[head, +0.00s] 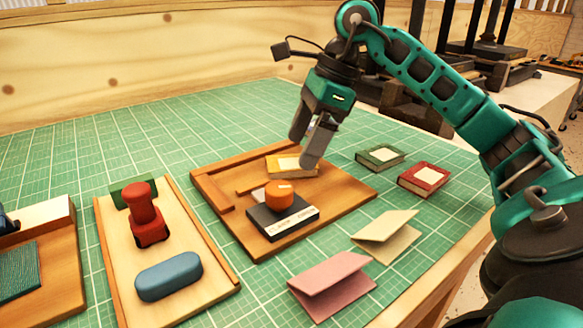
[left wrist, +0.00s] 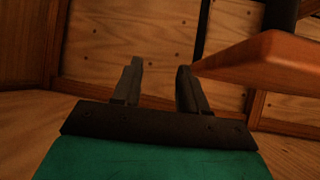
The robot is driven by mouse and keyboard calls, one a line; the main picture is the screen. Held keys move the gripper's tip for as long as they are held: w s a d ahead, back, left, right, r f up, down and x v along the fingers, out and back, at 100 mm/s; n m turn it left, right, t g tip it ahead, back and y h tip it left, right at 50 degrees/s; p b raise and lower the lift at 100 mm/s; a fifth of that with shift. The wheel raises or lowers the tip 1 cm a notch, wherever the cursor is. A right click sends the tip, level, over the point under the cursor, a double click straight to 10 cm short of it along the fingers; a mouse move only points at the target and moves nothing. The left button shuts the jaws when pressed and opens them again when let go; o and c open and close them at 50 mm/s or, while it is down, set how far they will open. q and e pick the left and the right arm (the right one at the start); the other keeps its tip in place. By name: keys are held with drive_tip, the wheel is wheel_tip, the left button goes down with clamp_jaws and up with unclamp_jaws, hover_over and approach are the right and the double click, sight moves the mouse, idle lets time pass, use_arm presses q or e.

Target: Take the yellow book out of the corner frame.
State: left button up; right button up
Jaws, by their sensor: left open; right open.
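The yellow book (head: 291,166) lies flat in the wooden corner frame (head: 228,224), toward its far side, with a pale label on its cover. My right gripper (head: 304,150) is right over the book, fingers pointing down and spread apart. Its fingers hide part of the book, and I cannot tell whether they touch it. A dark book (head: 283,222) with an orange round weight (head: 279,195) on top lies nearer in the same frame. My left gripper (left wrist: 158,85) shows only in the left wrist view, open and empty, facing wooden panels.
A green book (head: 380,157) and a red book (head: 424,178) lie right of the frame. A wooden tray (head: 213,290) with a red stamp (head: 146,215) and blue block (head: 169,277) is at left.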

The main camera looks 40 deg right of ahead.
sight(291, 166)
drive_tip(key=x, duration=0.3)
drive_tip(key=shift+a, duration=0.1)
drive_tip(key=shift+r, duration=0.1)
drive_tip(key=c, duration=1.2)
drive_tip(key=shift+o, duration=0.2)
drive_tip(key=shift+r, duration=0.15)
